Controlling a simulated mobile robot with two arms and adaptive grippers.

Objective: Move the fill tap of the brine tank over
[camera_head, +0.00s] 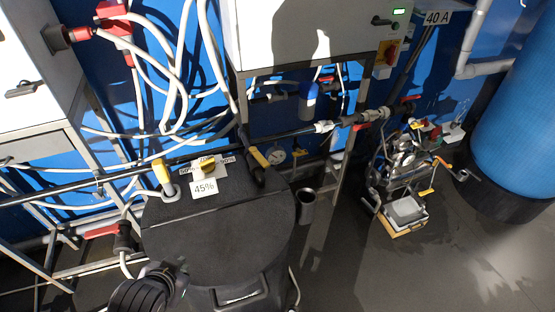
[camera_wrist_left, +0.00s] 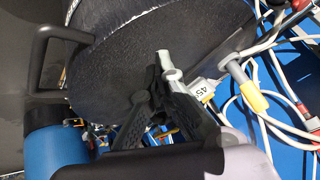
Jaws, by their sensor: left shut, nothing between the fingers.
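The brine tank (camera_head: 215,235) is a black drum with a dark flat lid, standing at lower centre in the head view; its dark surface (camera_wrist_left: 120,50) fills the upper part of the left wrist view. At its back edge are a yellow knob (camera_head: 207,166) above a white 45% label (camera_head: 204,187), a grey pipe with a yellow handle (camera_head: 162,175) to the left, and a black fitting with a yellow handle (camera_head: 259,158) to the right. I cannot tell which is the fill tap. My left gripper (camera_head: 168,274) is shut and empty by the tank's near left side; its fingers (camera_wrist_left: 159,75) meet in the wrist view.
Loose white cables (camera_head: 170,75) hang on the blue wall behind. A dark horizontal pipe (camera_head: 100,178) runs behind the tank. A hand-cranked device (camera_head: 400,175) stands on the floor to the right, near a large blue cylinder (camera_head: 515,120). Floor (camera_head: 360,270) at lower right is clear.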

